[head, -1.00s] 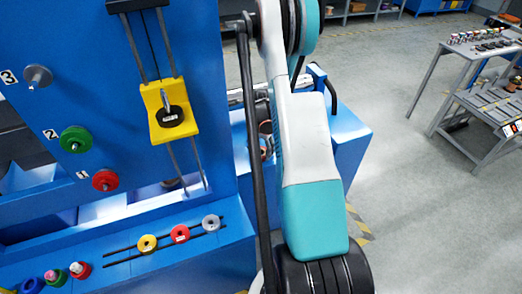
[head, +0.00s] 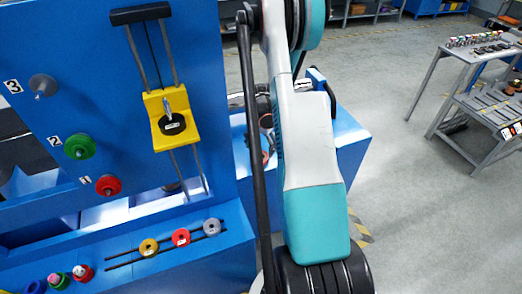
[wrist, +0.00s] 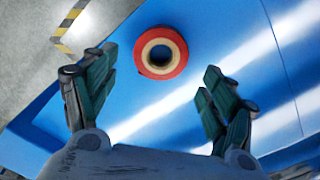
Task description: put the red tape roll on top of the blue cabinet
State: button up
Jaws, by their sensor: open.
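The red tape roll (wrist: 161,52) lies flat on a blue surface (wrist: 212,38) in the wrist view. It has a red outer ring and a tan inner ring around an open hole. My gripper (wrist: 158,82) is open and empty, with one dark green finger pair on each side below the roll. The fingers look apart from it. In the head view, a blue cabinet-like body (head: 348,145) stands behind and right of my arm. Ring-shaped items show partly behind the arm there; which is the red roll is unclear, and my gripper is hidden.
A tall blue panel (head: 60,55) carries coloured pulleys and a yellow block (head: 175,118). A blue ledge (head: 190,262) holds several coloured rollers. A grey table (head: 480,60) with small items stands at right, with free grey floor (head: 410,210) before it.

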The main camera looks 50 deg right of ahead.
notch_tip(320, 180, up, 8)
jog(key=p, duration=0.2)
jog(key=shift+f, duration=0.2)
